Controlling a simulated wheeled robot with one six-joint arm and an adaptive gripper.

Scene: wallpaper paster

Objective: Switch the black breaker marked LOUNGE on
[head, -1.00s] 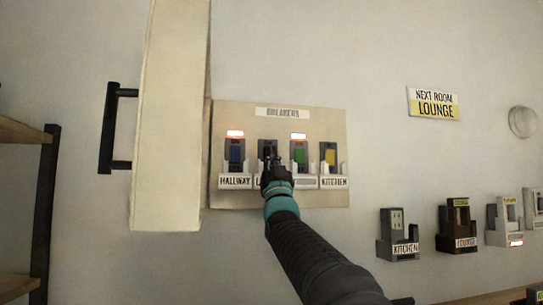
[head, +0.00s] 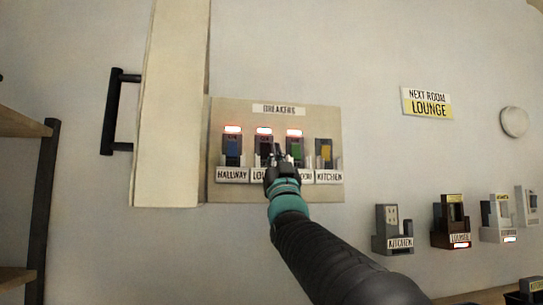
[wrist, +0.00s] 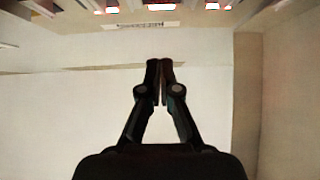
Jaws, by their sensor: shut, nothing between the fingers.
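The black LOUNGE breaker (head: 264,143) is second from the left on the breaker panel (head: 225,107). A lit red-white lamp (head: 264,131) shows above it. Its label is partly hidden by my gripper, with only "LO" readable. My gripper (head: 280,157) is shut and empty, in front of the panel between the LOUNGE breaker and the green breaker (head: 297,148). I cannot tell if it touches either one. In the wrist view my gripper (wrist: 159,66) has its fingers together, below the row of lit lamps (wrist: 155,7).
The blue HALLWAY breaker (head: 232,147) and the green one have lit lamps; the yellow KITCHEN breaker (head: 325,152) shows none. An open panel door (head: 170,110) stands at the left. Several wall units, including a brown LOUNGE one (head: 453,217), are at the right.

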